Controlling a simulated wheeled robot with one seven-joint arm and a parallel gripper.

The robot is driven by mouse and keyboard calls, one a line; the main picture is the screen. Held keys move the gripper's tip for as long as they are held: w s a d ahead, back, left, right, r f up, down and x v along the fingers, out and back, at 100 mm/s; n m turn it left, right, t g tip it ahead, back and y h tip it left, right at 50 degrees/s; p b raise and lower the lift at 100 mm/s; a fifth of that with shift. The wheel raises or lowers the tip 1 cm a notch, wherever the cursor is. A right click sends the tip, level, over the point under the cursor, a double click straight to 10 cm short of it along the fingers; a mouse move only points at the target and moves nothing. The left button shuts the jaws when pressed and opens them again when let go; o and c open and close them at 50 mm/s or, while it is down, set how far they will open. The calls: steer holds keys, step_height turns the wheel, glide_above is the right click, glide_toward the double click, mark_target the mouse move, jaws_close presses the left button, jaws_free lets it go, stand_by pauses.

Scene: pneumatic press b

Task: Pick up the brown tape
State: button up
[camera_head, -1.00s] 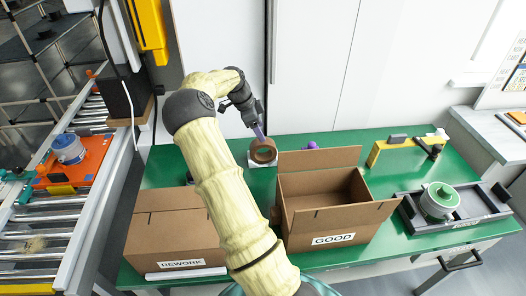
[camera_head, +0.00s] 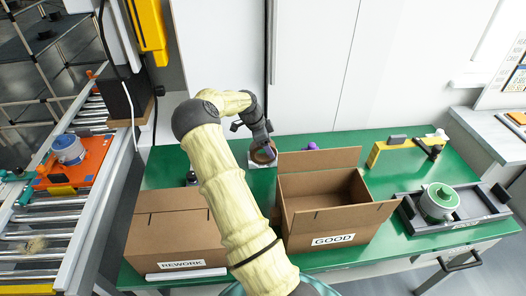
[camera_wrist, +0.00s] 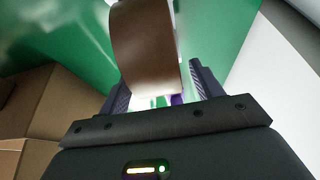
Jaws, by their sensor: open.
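The brown tape (camera_head: 262,155) is a roll on a small white base at the back of the green table, left of the GOOD box. In the wrist view the brown tape (camera_wrist: 146,48) is large, with its curved side between and just beyond the fingers. My gripper (camera_head: 268,149) reaches down over the roll from above and partly hides it. In the wrist view my gripper (camera_wrist: 158,85) is open, with one finger on each side of the tape. I cannot tell whether either finger touches it.
The GOOD box (camera_head: 312,220) stands open right beside the tape. The REWORK box (camera_head: 172,240) is at the front left. A yellow bracket (camera_head: 376,153) and a green-topped part on a dark tray (camera_head: 470,213) are to the right. A white wall stands behind the table.

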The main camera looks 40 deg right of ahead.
steer(key=shift+d+f, duration=0.1)
steer(key=shift+f, duration=0.15)
steer(key=shift+c, duration=0.3)
steer(key=c, duration=1.1)
steer(key=shift+r, duration=0.1)
step_height(320, 180, up, 10)
steer(key=shift+f, duration=0.1)
